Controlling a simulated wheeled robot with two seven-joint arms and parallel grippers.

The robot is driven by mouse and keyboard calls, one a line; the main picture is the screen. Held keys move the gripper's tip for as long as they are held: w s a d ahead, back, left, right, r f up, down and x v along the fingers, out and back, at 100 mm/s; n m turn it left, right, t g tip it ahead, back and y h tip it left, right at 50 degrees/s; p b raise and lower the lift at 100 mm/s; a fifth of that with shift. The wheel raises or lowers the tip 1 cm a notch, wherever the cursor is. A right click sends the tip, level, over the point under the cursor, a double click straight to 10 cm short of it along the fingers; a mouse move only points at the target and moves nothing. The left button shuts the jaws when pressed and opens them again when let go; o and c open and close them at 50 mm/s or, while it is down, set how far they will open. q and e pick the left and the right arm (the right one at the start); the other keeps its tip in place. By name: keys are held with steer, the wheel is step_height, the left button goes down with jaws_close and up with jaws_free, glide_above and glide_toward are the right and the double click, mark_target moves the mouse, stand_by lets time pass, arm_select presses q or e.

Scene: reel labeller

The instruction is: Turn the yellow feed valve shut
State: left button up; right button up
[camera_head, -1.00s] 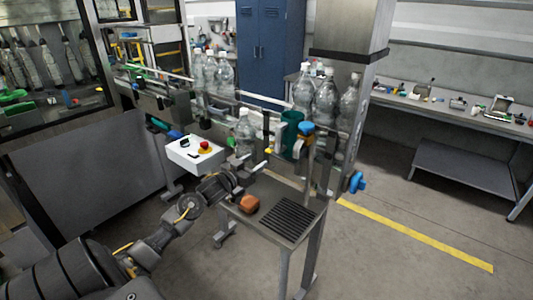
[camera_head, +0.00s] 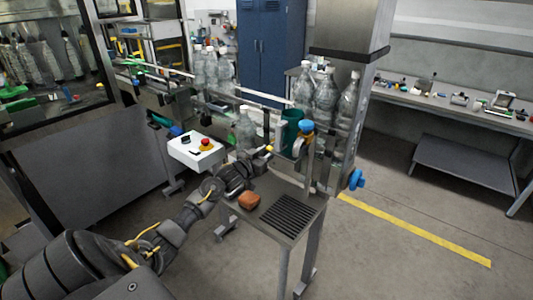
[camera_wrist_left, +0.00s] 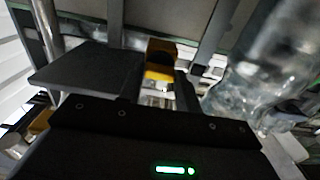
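The yellow feed valve shows as a small yellow piece (camera_head: 269,149) on the conveyor side, just left of the dark green cylinder. In the left wrist view a yellow block with a dark face (camera_wrist_left: 160,62) sits ahead, near the middle; I take it for the valve handle. My left gripper (camera_head: 259,157) reaches up from the lower left, with its tips close to the yellow piece. Its fingers look apart in the wrist view, with the block ahead between them; contact cannot be made out. My right gripper is not in view.
A clear bottle (camera_head: 245,128) stands close beside my left gripper. A white box with a red button (camera_head: 197,152) is to the left. A stand (camera_head: 294,196) below carries an orange-brown lump (camera_head: 249,201) and a dark grate. More bottles (camera_head: 325,95) are behind.

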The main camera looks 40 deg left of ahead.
arm_select(q)
steer(key=c, duration=0.3)
steer(key=shift+c, duration=0.2)
steer(key=shift+m+b, duration=5.5)
steer(key=shift+m, duration=3.5)
